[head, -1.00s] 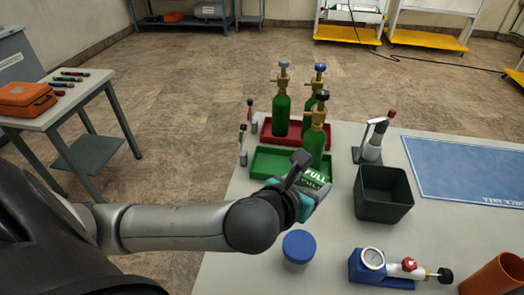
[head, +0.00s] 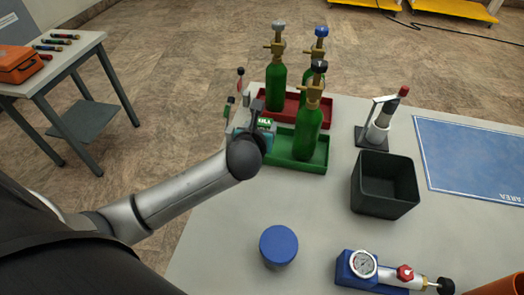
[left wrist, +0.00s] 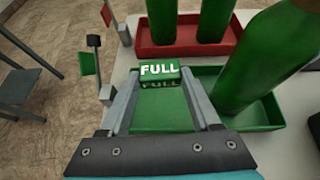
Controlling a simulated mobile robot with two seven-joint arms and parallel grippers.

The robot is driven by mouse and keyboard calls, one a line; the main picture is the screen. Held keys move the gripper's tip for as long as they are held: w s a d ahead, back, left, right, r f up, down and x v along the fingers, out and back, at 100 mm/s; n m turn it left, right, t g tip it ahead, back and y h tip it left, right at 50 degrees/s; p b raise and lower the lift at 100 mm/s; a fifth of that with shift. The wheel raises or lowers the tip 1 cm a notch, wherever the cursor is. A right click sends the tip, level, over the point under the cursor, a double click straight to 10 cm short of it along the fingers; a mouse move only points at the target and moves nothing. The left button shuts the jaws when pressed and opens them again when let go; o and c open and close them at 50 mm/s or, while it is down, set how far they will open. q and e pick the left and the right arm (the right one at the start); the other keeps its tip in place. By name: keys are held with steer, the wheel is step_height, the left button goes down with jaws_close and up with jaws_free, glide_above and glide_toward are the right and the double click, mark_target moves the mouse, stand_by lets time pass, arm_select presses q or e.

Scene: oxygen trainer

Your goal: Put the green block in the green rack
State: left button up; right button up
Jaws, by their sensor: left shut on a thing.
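The green block (left wrist: 160,103) has FULL in white on its end and sits between the two fingers of my left gripper (head: 259,119), which is shut on it. In the head view only a small part of the block (head: 265,122) shows; my gripper and wrist hide the rest. The green rack (head: 313,169), a shallow green tray, holds one green cylinder (head: 307,130) at its right part. My left gripper is at the rack's left end. In the left wrist view the rack (left wrist: 266,115) shows just right of the fingers. I cannot tell the block's height over it. My right gripper is not in view.
Behind is a red tray (head: 322,118) with two green cylinders. Small green and red tags (head: 229,105) stand at the table's left edge. A black bin (head: 385,201), blue lid (head: 278,244) and gauge unit (head: 362,265) lie to the front and right.

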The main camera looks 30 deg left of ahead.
arm_select(q)
step_height(320, 180, down, 3)
steer(key=shift+f+b, duration=0.1)
steer(key=shift+b, duration=0.25)
step_height(320, 180, down, 4)
steer(key=shift+f+b, duration=0.1)
steer(key=shift+b, duration=0.9)
steer(key=o, duration=1.3)
steer(key=shift+o, duration=0.2)
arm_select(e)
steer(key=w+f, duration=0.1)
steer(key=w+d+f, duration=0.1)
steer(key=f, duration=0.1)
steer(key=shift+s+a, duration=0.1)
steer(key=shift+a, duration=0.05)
